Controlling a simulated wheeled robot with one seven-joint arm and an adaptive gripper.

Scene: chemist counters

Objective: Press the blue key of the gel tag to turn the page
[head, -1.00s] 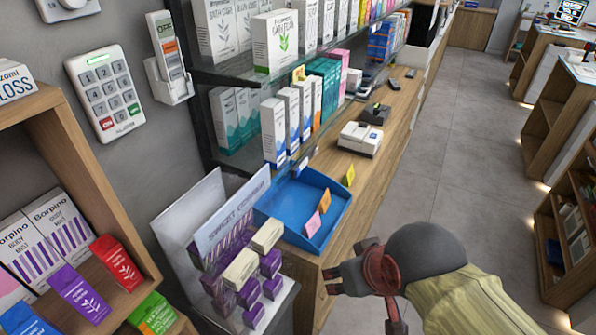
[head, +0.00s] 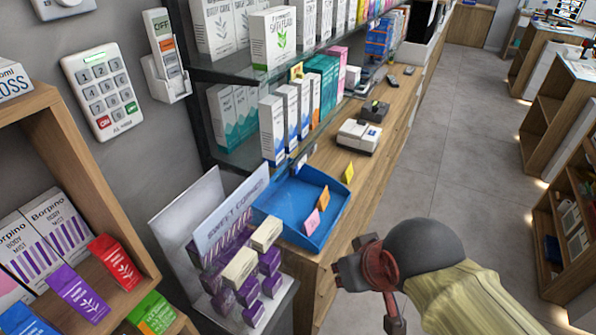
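My gripper (head: 345,272), with dark fingers and a red-brown part behind them, is at the lower middle of the head view. It is over the floor beside the wooden counter, to the right of the blue tray, and touches nothing that I can see. Its fingers are small and overlap, so I cannot tell whether they are open or shut. A small pale tag with a bluish part (head: 301,163) is on the front edge of the lower glass shelf, above and left of my gripper. Its print is too small to read, so I cannot confirm that it is the gel tag.
A blue tray (head: 276,205) holding pink and orange cards stands on the counter (head: 372,182). A purple-box display (head: 215,215) stands left of it. A keypad (head: 101,92) and a holder with a remote-like device (head: 164,50) are on the wall.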

